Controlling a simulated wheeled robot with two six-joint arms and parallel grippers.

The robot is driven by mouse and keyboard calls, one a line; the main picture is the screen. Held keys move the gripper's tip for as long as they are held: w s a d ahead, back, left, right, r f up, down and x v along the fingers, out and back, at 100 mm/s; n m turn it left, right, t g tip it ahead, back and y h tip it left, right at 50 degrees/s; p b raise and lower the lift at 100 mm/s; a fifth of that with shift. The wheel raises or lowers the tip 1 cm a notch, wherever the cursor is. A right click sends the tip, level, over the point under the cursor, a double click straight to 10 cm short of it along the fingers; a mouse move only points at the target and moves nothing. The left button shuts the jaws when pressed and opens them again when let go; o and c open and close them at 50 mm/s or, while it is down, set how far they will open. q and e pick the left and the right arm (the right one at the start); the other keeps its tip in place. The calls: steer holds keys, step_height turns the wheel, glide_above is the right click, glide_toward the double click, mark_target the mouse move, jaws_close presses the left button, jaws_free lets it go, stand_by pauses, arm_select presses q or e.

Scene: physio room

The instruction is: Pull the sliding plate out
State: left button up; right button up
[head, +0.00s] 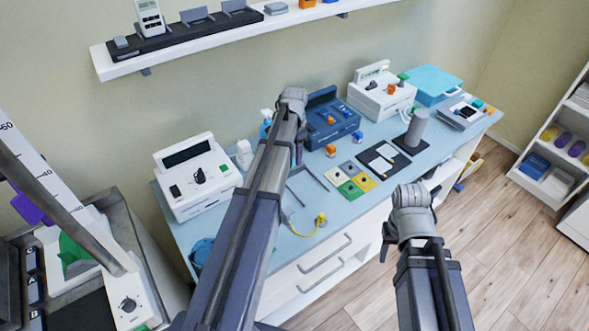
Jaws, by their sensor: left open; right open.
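I cannot tell for certain which part is the sliding plate. A black flat board (372,165) with pale pieces on it lies flat on the blue worktop. Beside it is a group of grey, white, green and yellow square tiles (351,185). My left gripper (293,100) is over the back of the worktop, beside the dark blue device (331,118); its fingers are largely hidden by its wrist. My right gripper (410,214) is in front of the worktop's front edge, to the right of the tiles. Both are open, and I see nothing held.
White device (196,178) stands left, another white device (381,92) at the back. A grey cylinder (417,129) stands right of the black board. Drawers with handles (325,255) are below the worktop. A wall shelf (215,38) hangs above. Open wooden floor (490,240) lies right.

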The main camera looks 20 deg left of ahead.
mark_target(295, 168)
arm_select(q)
step_height(295, 168, down, 5)
steer(key=b, duration=0.4)
steer(key=shift+f, duration=0.15)
steer(key=shift+c, duration=0.2)
jaws_close()
stand_by(0.9)
